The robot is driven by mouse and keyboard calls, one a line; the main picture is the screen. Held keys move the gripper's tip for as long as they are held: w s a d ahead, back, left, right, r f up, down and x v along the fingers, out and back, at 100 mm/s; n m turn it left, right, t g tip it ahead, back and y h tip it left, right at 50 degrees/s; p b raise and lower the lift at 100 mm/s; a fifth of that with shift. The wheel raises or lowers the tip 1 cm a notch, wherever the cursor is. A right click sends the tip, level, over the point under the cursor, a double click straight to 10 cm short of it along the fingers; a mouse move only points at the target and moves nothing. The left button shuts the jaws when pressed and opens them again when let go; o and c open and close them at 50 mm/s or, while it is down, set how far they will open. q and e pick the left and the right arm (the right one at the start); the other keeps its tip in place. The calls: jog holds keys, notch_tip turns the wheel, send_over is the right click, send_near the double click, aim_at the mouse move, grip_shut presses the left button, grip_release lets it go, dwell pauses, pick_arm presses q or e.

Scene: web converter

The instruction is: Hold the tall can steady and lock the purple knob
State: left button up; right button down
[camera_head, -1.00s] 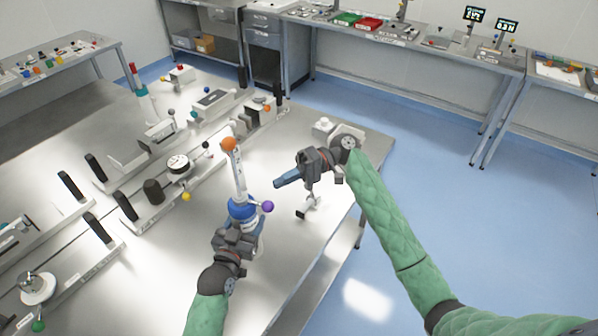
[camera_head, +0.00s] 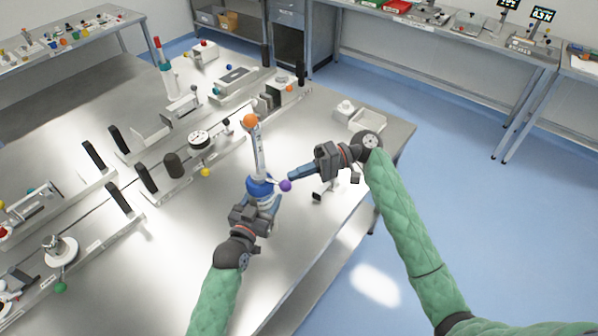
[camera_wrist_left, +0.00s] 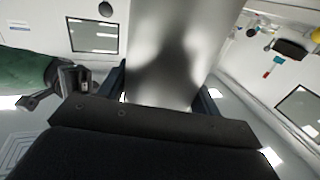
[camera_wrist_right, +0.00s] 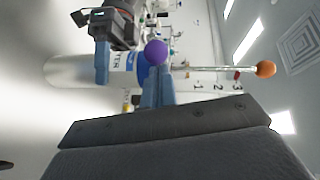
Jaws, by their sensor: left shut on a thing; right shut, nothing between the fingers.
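The tall can (camera_wrist_right: 75,71) is a silver cylinder with a blue band; in the head view its blue part (camera_head: 259,187) shows above my left gripper (camera_head: 262,203). That gripper is shut on the can, whose silver wall (camera_wrist_left: 175,50) fills the middle of the left wrist view. The purple knob (camera_head: 285,185) sticks out from the can's right side; it also shows in the right wrist view (camera_wrist_right: 156,52). A lever with an orange ball (camera_head: 250,121) stands up from the can. My right gripper (camera_head: 291,177) is shut and empty, its tips at the knob; contact is unclear.
Fixtures with black posts and a round dial (camera_head: 199,140) stand left of the can on the metal table (camera_head: 205,265). A white tray (camera_head: 366,121) and a small stand (camera_head: 325,190) are near the right edge. Bare tabletop lies in front.

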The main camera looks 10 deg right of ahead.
pick_arm(q)
jog(key=shift+s+f, duration=0.1)
jog(key=shift+f, duration=0.25)
pick_arm(e)
jog(key=s+a+m+t, duration=0.5)
jog(key=s+m+t, duration=0.2)
jog(key=t, duration=0.3)
jog(key=shift+s+a+h, duration=0.4)
jog(key=shift+s, duration=0.3)
jog(key=shift+a, duration=0.1)
jog(key=s+v, duration=0.1)
jog(key=v, duration=1.2)
jog(key=shift+s+a, duration=0.35)
jog(key=shift+s, duration=0.1)
pick_arm(q)
jog(key=shift+r, duration=0.55)
pick_arm(e)
jog(key=shift+w+r, duration=0.1)
jog(key=shift+r, duration=0.05)
